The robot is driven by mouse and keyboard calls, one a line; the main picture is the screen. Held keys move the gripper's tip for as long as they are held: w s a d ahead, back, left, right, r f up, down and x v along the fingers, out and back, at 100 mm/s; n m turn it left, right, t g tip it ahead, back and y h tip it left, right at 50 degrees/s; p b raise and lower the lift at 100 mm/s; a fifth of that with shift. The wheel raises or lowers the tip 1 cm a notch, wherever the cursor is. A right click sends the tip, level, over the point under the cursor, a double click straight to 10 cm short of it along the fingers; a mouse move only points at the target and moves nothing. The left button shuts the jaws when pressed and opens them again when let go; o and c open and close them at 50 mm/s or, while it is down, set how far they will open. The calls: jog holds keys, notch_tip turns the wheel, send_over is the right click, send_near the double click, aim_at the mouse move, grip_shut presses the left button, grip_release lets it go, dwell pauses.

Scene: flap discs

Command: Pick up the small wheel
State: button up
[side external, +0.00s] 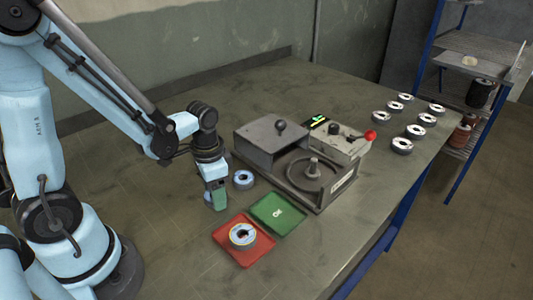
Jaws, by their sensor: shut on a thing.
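My gripper (216,198) points down low over the table, left of the green tray. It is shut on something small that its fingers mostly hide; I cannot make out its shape. A wheel-like disc (243,179) with a pale rim and dark centre lies just right of my gripper, beside the machine. A larger disc (243,235) with a white and yellow face sits on the red tray (226,237). Several similar grey discs (403,145) stand in two rows at the table's right. I cannot tell which of these is the small wheel.
A blue-framed shelf (470,66) stands beyond the right edge. The table's front left is clear.

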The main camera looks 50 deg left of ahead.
jog(key=shift+r, duration=0.15)
jog(key=shift+r, duration=0.4)
notch_tip(320, 180, up, 3)
jog(key=shift+r, duration=0.1)
jog(key=s+d+r, duration=0.5)
jog(key=d+r, duration=0.2)
jog(key=d, duration=0.3)
jog(key=w, duration=1.7)
jog(key=w+d, duration=0.1)
jog(key=w, duration=0.8)
jog(key=shift+w+r, duration=0.15)
jog(key=shift+r, duration=0.05)
jog(key=shift+w+f, duration=0.15)
jog(key=shift+w, duration=0.1)
jog(key=shift+w+f, duration=0.1)
jog(key=shift+f, duration=1.7)
